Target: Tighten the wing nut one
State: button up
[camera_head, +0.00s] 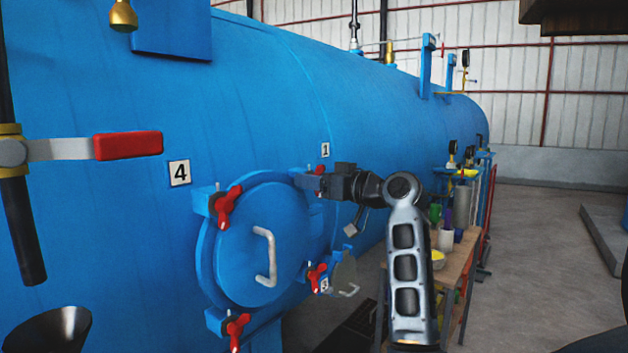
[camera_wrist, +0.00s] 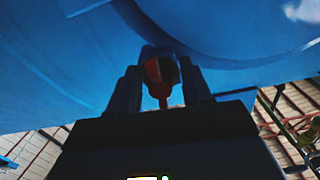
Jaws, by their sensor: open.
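The round blue hatch (camera_head: 258,240) with a bent grey handle is on the side of the blue autoclave. The label 1 (camera_head: 325,150) is above its upper right edge. My gripper (camera_head: 314,183) is at that upper right clamp and hides most of the wing nut there. In the wrist view, the red wing nut one (camera_wrist: 158,72) stands between my two dark fingers, which are apart on either side of it. I cannot tell whether a finger touches it. The nut's far part is in shadow.
Other red wing nuts are at the hatch's upper left (camera_head: 228,206), lower left (camera_head: 238,328) and lower right (camera_head: 316,277). A red-handled lever (camera_head: 127,145) sticks out at left. A wooden table (camera_head: 452,272) with containers stands right of my arm. Open floor is farther right.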

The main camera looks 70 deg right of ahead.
jog(key=shift+c, duration=0.2)
grip_shut()
